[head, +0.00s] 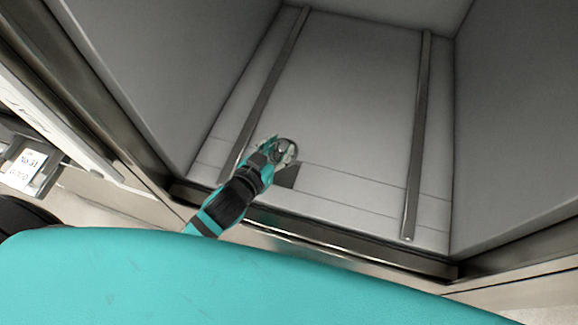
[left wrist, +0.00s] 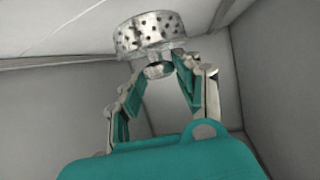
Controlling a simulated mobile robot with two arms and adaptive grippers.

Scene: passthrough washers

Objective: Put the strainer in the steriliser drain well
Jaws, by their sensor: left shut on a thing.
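The strainer (left wrist: 150,36) is a round metal basket with holes in its side and a small knob below. My left gripper (left wrist: 158,72) is shut on that knob and holds the strainer out past its fingertips. In the head view the strainer (head: 285,149) shows as a small round metal piece at the end of my left gripper (head: 274,152), inside the steriliser chamber. The drain well (head: 285,177) is a dark square opening in the chamber floor, just below the strainer in the picture and partly hidden by my gripper. My right gripper is not in view.
Two metal rails run along the chamber floor, a left rail (head: 268,85) and a right rail (head: 418,140). Grey walls stand on both sides. A metal sill (head: 350,249) crosses the front. The floor between the rails is otherwise clear.

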